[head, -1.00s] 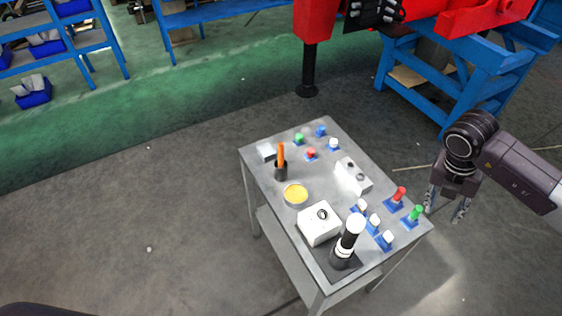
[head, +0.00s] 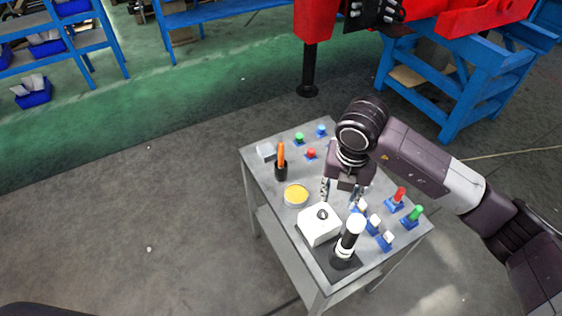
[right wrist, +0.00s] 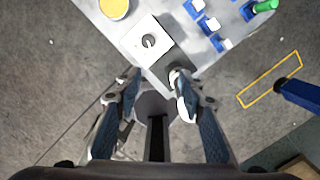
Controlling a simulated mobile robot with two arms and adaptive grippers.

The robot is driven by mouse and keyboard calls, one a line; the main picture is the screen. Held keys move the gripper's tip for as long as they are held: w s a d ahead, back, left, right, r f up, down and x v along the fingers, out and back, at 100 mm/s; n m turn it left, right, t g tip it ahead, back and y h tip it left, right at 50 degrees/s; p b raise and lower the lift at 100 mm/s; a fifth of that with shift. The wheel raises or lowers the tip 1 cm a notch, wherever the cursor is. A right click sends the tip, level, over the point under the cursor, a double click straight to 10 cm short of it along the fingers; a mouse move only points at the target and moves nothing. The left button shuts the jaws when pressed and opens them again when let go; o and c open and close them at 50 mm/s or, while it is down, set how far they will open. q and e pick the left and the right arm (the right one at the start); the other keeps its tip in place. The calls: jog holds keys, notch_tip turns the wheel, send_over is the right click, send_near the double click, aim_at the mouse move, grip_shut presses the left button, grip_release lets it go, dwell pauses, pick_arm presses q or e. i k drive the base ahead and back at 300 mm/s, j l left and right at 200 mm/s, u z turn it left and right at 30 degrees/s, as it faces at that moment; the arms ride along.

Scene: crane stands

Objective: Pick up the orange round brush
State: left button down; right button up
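The orange round brush (head: 281,153) stands upright in a small dark holder (head: 281,172) on the left part of the grey table (head: 265,196) in the head view. It is outside the right wrist view. My right gripper (head: 340,191) is above the table, to the right of the brush and apart from it. Its fingers are spread with nothing between them, as the right wrist view (right wrist: 156,84) also shows. My left gripper is not in view.
A round yellow-filled dish (head: 296,195), a white box with a dark knob (head: 319,226) and a tall black-and-white cylinder (head: 347,243) stand near the gripper. Several coloured pieces on blue bases stand along the right side.

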aim_at(281, 153)
jog(key=i+j, duration=0.85)
